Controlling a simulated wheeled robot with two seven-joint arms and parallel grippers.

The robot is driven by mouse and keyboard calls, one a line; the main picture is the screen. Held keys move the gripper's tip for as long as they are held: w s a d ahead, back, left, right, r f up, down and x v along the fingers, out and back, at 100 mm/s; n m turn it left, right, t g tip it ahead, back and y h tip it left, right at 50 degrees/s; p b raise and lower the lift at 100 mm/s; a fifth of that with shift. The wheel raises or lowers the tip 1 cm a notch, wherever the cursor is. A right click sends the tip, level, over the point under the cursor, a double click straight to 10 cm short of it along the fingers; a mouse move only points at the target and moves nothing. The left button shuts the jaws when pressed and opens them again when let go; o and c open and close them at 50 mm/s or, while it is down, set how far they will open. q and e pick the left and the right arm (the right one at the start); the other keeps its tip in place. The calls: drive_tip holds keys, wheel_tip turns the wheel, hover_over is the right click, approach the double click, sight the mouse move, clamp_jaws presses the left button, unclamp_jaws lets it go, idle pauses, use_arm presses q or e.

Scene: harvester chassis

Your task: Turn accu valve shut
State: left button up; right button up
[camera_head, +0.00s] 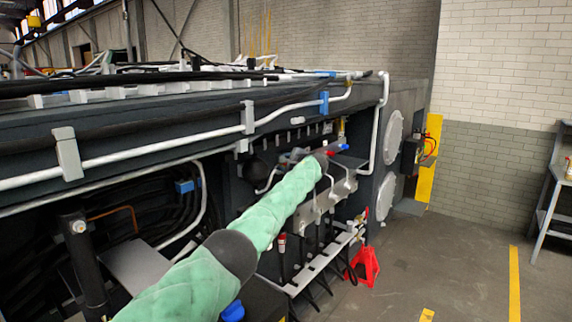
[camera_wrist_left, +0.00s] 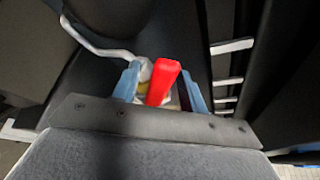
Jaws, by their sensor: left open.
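The accu valve has a red handle (camera_wrist_left: 163,82), which shows in the left wrist view between the two blue fingers of my left gripper (camera_wrist_left: 160,76). The fingers stand open on either side of the handle, with a small gap visible on each side. A pale fitting and a bit of yellow show behind the handle. In the head view my left arm, in a green sleeve, reaches into the chassis, and my left gripper (camera_head: 336,149) is small and partly hidden at its end. My right gripper is not in view.
The dark chassis (camera_head: 110,130) has white pipes and a top beam above my arm. A grey block with hoses (camera_head: 330,195) lies below the gripper. A red stand (camera_head: 366,265) is on the floor. The floor at right is clear up to a grey table (camera_head: 552,195).

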use_arm(q)
drive_tip(key=shift+s+d, duration=0.2)
drive_tip(key=shift+s, duration=0.05)
drive_tip(key=b+v, duration=0.3)
drive_tip(key=v, duration=0.4)
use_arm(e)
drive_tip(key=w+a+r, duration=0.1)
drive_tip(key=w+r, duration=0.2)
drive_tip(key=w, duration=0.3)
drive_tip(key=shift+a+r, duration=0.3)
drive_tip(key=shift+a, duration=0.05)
use_arm(q)
drive_tip(key=shift+c, duration=0.4)
